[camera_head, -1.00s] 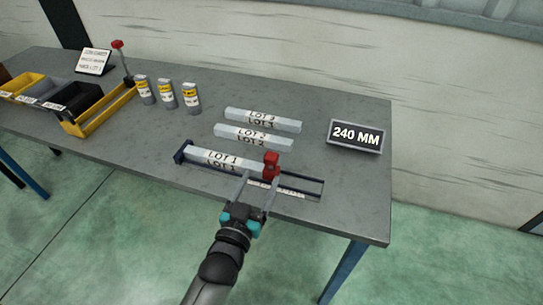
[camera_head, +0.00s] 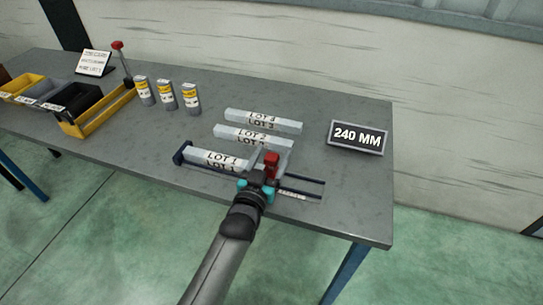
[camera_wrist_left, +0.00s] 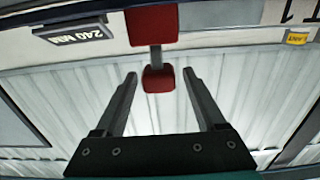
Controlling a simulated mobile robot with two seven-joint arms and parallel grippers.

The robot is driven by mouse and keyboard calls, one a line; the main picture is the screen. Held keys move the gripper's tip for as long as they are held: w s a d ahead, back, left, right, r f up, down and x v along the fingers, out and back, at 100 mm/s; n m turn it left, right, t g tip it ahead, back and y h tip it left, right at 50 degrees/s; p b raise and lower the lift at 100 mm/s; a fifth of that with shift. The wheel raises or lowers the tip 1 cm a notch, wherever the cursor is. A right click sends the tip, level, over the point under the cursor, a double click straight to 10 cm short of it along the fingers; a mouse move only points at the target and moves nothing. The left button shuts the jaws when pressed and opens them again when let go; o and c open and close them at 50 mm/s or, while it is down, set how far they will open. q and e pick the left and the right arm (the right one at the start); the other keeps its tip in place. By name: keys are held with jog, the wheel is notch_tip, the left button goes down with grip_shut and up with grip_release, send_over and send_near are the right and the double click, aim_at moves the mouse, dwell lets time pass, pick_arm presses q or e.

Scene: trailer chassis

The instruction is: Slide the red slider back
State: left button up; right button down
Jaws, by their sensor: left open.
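The red slider (camera_head: 271,160) sits on the dark rail fixture (camera_head: 182,152), at the right end of the bar marked LOT 1 (camera_head: 215,158). My left gripper (camera_head: 263,166) has reached the slider from the front of the table. In the left wrist view, the slider's red block and knob (camera_wrist_left: 158,79) show between the two open fingers (camera_wrist_left: 158,82), with a gap on each side. The gripper and wrist hide part of the slider's lower body and the rail in the head view. My right gripper is not in view.
Two more bars (camera_head: 263,121) lie behind the fixture. A 240 MM sign (camera_head: 358,138) stands to the right. Several cans, a yellow tray (camera_head: 100,119) and bins stand at the left. The rail right of the slider is empty.

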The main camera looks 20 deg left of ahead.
pick_arm(q)
grip_shut()
dwell(0.4)
dwell(0.9)
